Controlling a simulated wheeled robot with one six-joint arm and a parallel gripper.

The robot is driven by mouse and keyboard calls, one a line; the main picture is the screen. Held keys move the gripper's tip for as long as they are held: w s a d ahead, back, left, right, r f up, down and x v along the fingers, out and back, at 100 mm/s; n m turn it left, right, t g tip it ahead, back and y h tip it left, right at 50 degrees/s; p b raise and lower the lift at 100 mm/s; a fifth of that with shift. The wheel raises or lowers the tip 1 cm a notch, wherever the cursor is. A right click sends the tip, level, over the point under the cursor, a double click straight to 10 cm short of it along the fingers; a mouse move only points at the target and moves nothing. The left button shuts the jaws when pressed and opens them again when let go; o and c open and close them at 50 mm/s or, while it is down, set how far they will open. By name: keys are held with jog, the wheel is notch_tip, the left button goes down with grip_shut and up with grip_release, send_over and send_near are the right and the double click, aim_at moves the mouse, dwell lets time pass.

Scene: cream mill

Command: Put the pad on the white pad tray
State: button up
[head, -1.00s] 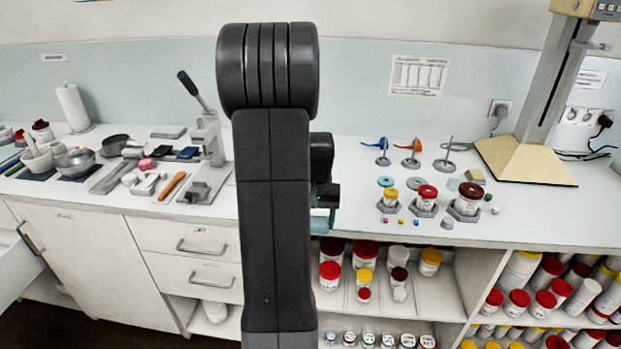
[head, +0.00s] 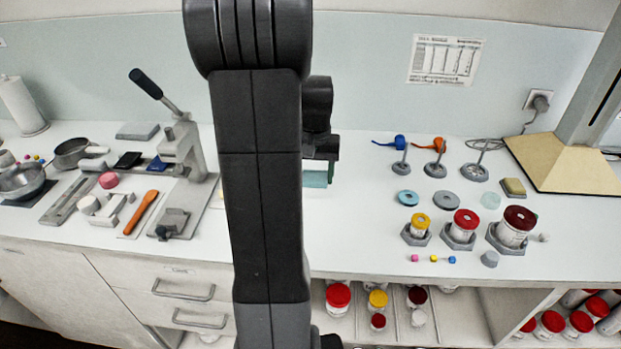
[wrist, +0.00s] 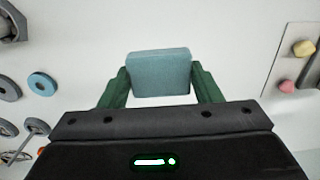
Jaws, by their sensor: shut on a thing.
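The pad is a pale teal block (wrist: 159,73); in the wrist view it sits between the two green fingers of my gripper (wrist: 160,82), which is shut on it. In the head view the pad (head: 317,177) shows just right of my arm, below the dark gripper (head: 320,148), over the white counter. A pale flat panel (wrist: 283,66) at the right of the wrist view carries a yellow and a pink piece; it looks like the white pad tray. In the head view my arm hides most of that area.
Blue and grey rings (head: 446,200), lidded jars in hexagonal stands (head: 460,232) and small stands stand to the right. A lever press (head: 181,150), an orange-handled tool (head: 141,212) and bowls stand to the left.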

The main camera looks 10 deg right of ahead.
aim_at(314, 210)
jog(key=shift+w+f, duration=0.25)
jog(key=shift+f, duration=0.05)
notch_tip(314, 210, down, 9)
jog(key=shift+f+p, duration=0.2)
jog(key=shift+p, duration=0.3)
jog(key=shift+f, duration=0.2)
jog(key=o, duration=0.9)
jog(key=shift+r, duration=0.1)
jog(key=shift+o, duration=0.2)
